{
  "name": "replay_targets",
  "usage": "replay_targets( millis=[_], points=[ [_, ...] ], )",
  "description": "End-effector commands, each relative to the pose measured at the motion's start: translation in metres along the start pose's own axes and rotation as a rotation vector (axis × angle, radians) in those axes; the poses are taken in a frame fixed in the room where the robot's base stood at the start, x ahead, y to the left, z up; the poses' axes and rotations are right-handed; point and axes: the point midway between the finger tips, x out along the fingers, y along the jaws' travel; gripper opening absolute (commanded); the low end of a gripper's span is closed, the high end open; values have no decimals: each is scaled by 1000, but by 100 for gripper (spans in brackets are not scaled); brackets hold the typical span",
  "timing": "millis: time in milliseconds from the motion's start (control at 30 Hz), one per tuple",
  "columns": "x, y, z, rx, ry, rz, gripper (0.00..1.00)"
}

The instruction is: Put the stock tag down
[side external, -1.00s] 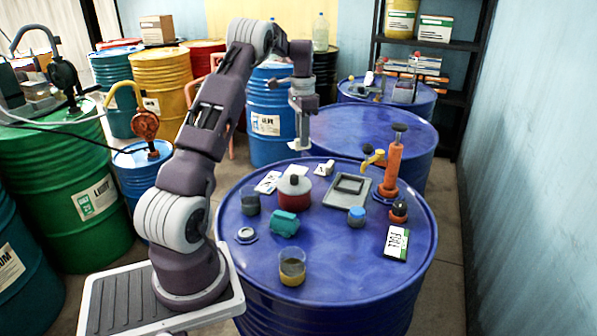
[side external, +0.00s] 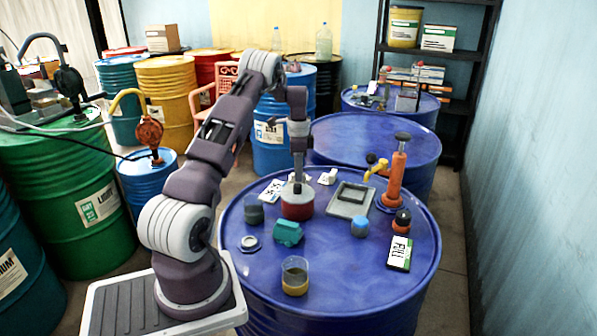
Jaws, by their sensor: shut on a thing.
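My gripper (side external: 299,182) points down at the far side of the blue drum top (side external: 340,275), just behind or above the red can (side external: 297,205). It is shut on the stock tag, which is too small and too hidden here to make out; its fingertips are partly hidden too. I cannot tell whether the tag touches the drum top. A white card with dark marks (side external: 272,190) lies left of the gripper, and a small white item (side external: 327,177) lies to its right. A card reading FULL (side external: 400,253) lies at the right.
A grey tray (side external: 341,207), an orange pump (side external: 396,177), a blue-capped jar (side external: 359,227) and a dark-capped jar (side external: 402,220) stand to the right. A dark cup (side external: 254,211), teal block (side external: 288,233) and amber beaker (side external: 295,276) stand left and front.

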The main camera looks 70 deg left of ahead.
Motion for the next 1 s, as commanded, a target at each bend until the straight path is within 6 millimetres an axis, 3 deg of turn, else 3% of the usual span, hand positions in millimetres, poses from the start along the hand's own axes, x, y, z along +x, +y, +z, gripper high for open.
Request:
replay_targets(
  millis=[100, 133, 200, 567, 1000],
  points=[
    [3, 0, 0, 0, 0, 1, 0],
    [3, 0, 0, 0, 0, 0, 21],
    [3, 0, 0, 0, 0, 0, 35],
    [-2, 0, 0, 0, 0, -1, 37],
    [-106, -1, 0, 0, 1, -3, 37]
  ],
)
